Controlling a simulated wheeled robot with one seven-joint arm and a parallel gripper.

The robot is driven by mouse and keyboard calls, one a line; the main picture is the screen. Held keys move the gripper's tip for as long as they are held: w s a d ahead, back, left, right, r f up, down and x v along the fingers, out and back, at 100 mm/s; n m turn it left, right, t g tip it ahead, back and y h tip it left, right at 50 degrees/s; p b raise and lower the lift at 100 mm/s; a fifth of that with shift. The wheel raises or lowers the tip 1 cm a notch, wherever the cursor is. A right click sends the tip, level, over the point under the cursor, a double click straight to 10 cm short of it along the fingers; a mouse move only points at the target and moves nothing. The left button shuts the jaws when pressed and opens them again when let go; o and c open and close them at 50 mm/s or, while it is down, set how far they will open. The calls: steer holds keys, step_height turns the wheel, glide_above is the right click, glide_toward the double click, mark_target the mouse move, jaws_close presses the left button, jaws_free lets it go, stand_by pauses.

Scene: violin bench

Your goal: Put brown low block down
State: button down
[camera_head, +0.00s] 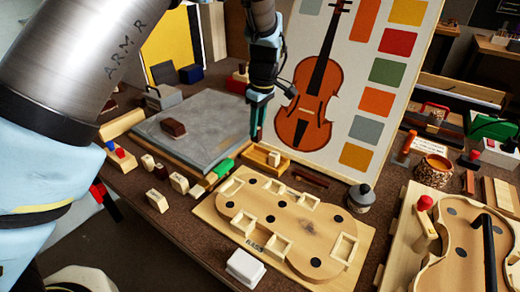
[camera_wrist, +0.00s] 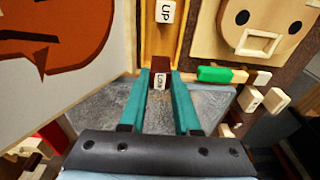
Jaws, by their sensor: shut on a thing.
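My gripper (camera_head: 257,132) points down beside the violin board, at the small wooden tray (camera_head: 257,163). In the wrist view, my gripper (camera_wrist: 161,76) is shut on the brown low block (camera_wrist: 160,90), a dark brown piece with a pale label that seems to read LOW. The block sits between the teal fingertips, at the near end of the tray (camera_wrist: 145,40). I cannot tell whether it touches the tray floor. A pale block marked UP (camera_wrist: 166,12) lies farther along in the tray. In the head view the held block is mostly hidden by the fingers.
A grey slab (camera_head: 205,125) with another brown block (camera_head: 173,128) lies left of the tray. A green piece (camera_head: 223,169) and small blocks (camera_head: 179,183) are in front. A wooden violin-shaped board (camera_head: 300,215) lies nearer, and the violin picture board (camera_head: 345,80) stands close behind.

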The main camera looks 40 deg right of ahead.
steer(key=shift+f+p, duration=0.55)
steer(key=shift+f, duration=2.7)
steer(key=c, duration=0.6)
jaws_free()
steer(key=shift+f, duration=0.1)
steer(key=r, duration=0.4)
steer(key=s+r+b, duration=0.1)
steer(key=r, duration=0.3)
steer(key=r+b, duration=0.1)
steer(key=r, duration=0.3)
steer(key=shift+s+d+r, duration=0.15)
steer(key=shift+s, duration=0.05)
